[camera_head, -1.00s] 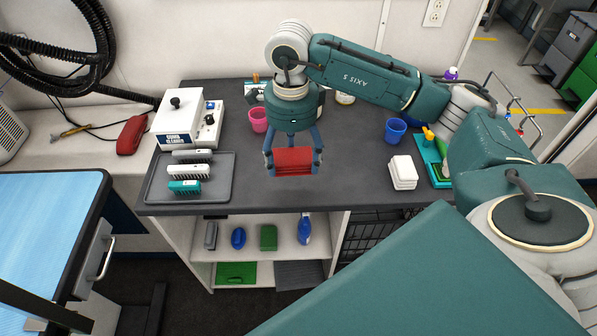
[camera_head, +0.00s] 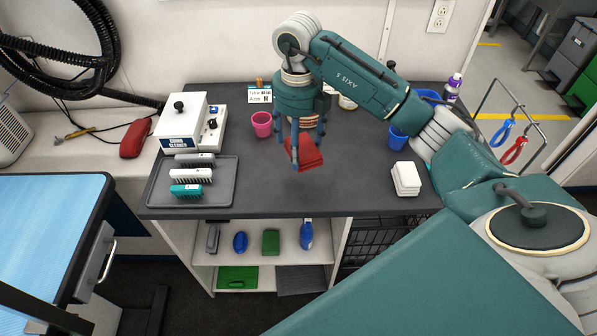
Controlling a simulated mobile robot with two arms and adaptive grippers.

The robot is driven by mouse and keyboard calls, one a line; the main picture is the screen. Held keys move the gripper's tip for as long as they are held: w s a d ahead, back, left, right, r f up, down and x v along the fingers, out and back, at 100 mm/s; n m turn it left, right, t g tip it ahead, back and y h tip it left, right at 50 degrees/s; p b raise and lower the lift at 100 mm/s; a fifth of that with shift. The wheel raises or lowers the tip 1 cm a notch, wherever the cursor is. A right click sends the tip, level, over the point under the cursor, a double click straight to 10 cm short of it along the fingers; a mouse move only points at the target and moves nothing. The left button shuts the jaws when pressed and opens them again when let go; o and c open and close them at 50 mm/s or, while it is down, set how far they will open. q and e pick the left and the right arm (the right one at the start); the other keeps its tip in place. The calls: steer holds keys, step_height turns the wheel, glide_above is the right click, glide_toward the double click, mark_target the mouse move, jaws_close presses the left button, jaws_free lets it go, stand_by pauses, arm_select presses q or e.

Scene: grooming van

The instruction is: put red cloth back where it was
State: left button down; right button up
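The red cloth (camera_head: 308,153) is a folded stack-like block, held tilted between the fingers of my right gripper (camera_head: 307,150). The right arm reaches in from the right over the dark grey counter (camera_head: 300,198). The cloth is near the middle of the counter; whether its lower edge touches the surface I cannot tell. A folded white cloth stack (camera_head: 406,178) lies on the counter to the right. My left gripper is not in view.
A pink cup (camera_head: 262,124) stands left of the gripper, a blue cup (camera_head: 397,137) right of it. A grey tray (camera_head: 222,190) with brushes and a white machine (camera_head: 182,125) are at left. The front middle counter is clear. Shelves (camera_head: 255,250) lie below.

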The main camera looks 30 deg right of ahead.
step_height(320, 180, down, 10)
steer(key=shift+p, duration=1.1)
steer(key=shift+f, duration=0.2)
steer(key=shift+f, duration=0.2)
steer(key=o, duration=1)
steer(key=shift+r, duration=0.1)
